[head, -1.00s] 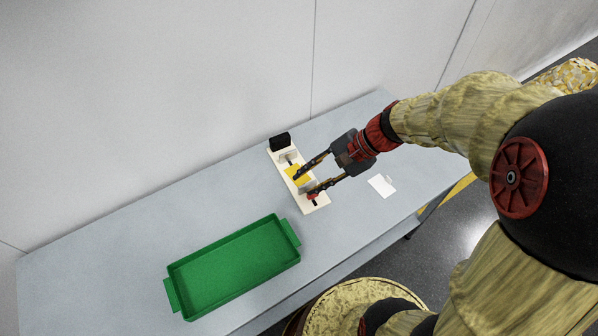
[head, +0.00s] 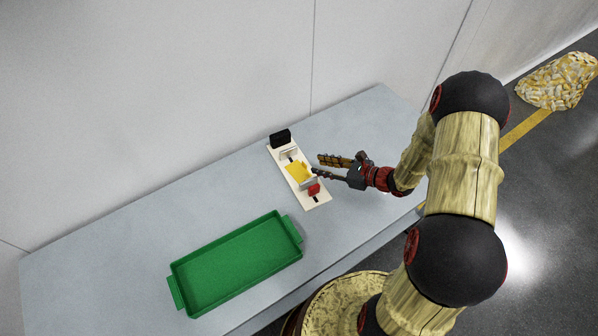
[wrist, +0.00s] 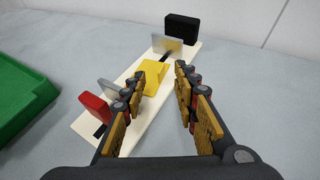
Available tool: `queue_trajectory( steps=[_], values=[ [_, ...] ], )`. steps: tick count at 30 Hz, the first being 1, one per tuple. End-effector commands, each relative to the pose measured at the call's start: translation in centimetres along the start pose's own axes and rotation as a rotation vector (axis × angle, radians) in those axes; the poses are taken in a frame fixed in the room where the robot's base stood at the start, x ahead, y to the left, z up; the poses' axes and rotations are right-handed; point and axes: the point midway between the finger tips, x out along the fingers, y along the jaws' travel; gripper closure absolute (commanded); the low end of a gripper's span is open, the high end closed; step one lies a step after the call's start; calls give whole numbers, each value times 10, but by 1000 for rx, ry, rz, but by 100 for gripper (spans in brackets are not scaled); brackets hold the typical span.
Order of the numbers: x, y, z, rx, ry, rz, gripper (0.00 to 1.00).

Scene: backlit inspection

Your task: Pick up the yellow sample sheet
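The yellow sample sheet (head: 298,173) lies on a cream inspection board (head: 318,204), between two upright grey plates. In the wrist view the yellow sheet (wrist: 152,77) shows ahead of and between my fingertips, partly behind the left finger. My gripper (head: 318,166) is open and empty, just right of the board in the head view. It also shows open in the wrist view (wrist: 155,80), its fingers apart with nothing between the pads.
A black block (head: 280,138) stands at the board's far end and a red block (head: 314,190) near its front end. A green tray (head: 240,262) sits empty to the left on the grey table (head: 110,220). A wall runs behind.

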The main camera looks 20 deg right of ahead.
Motion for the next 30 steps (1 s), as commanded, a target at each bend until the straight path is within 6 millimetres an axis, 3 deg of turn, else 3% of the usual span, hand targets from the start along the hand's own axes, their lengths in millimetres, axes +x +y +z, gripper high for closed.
queue_trajectory(
  steps=[19, 30],
  values=[
    [72, -3, -6, -3, 0, 3, 70],
    [76, -3, -4, -2, 1, 1, 73]
  ],
)
